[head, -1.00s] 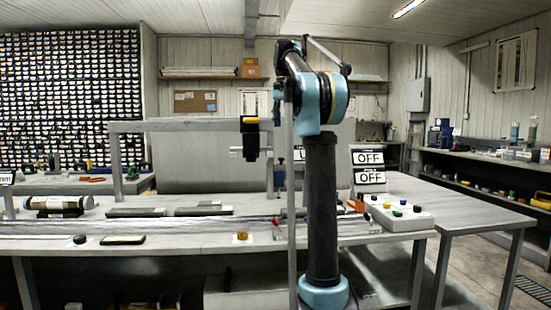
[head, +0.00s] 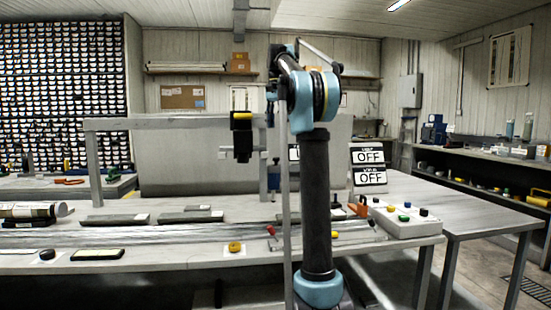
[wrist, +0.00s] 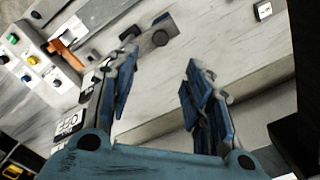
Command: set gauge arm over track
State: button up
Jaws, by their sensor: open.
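In the head view a black gauge head (head: 242,137) with a yellow top hangs from a grey overhead beam (head: 160,123) above the bench. I cannot tell for sure whether this is the gauge arm. The track appears as long pale rails (head: 150,236) lying along the bench below the beam. In the wrist view my gripper (wrist: 163,60) is open, with blue pads on both fingers and nothing held between them. A dark round knob (wrist: 160,38) lies beyond the fingertips, nearer the left finger. In the head view my arm's column hides much of the area where the gripper is.
A control box (head: 405,219) with coloured buttons stands at the bench's right end, with two OFF signs (head: 370,178) behind it. An orange piece (head: 359,206) is beside it. Grey flat blocks (head: 190,216) lie behind the rails. A labelled cylinder (head: 28,211) lies at left.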

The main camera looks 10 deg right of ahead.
notch_tip(320, 180, down, 14)
jog(key=shift+a+f, duration=0.15)
dwell(0.4)
grip_shut()
